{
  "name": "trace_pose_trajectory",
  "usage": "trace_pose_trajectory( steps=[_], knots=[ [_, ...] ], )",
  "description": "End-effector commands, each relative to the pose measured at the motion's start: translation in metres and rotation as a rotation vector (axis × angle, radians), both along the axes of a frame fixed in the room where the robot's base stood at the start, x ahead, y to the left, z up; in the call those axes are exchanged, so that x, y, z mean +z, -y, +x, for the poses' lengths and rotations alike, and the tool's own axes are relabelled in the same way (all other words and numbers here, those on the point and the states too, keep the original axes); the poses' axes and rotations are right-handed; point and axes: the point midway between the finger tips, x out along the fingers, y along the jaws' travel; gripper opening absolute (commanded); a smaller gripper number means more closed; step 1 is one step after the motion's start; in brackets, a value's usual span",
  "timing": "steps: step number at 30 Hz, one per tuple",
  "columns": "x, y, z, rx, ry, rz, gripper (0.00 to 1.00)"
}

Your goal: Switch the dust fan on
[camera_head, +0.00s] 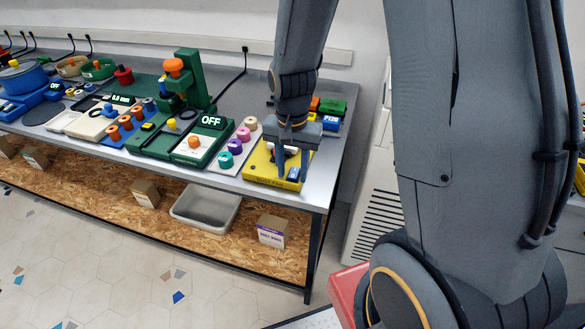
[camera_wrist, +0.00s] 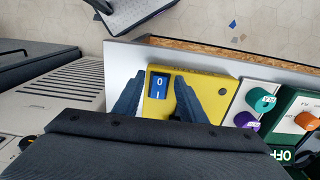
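The dust fan is a yellow box (camera_head: 263,172) at the right end of the bench, with "DUST FAN" on its front edge. It also shows in the wrist view (camera_wrist: 205,84). Its blue rocker switch (camera_wrist: 158,86), marked 0 and I, sits between the two fingers in the wrist view. The switch also shows near the box's right front corner in the head view (camera_head: 293,174). I cannot tell which side of the rocker is pressed. My gripper (camera_head: 291,160) is over the box, fingers spread and empty. It shows in the wrist view (camera_wrist: 159,77). Contact cannot be told.
Left of the fan stand several coloured knobs (camera_head: 235,146) and a green device (camera_head: 196,145) reading OFF. An orange and green block (camera_head: 331,107) lies behind my gripper. The bench's front edge (camera_head: 230,184) is close to the fan. A small box (camera_head: 272,230) is on the lower shelf.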

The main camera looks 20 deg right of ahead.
Motion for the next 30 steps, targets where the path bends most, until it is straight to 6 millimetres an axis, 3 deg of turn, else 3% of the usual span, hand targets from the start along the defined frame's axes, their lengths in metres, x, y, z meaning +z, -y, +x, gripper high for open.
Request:
trace_pose_trajectory(
  steps=[9,16,23,30],
  knots=[
    [-0.0022,0.0000,0.0001,0.000,0.001,-0.001,0.38],
    [-0.0021,0.0000,0.0000,0.000,0.000,0.000,0.00],
    [-0.0003,0.0022,0.0010,-0.003,-0.030,0.017,0.00],
    [0.0010,0.0064,0.0074,-0.005,-0.180,0.128,0.00]
  ],
)
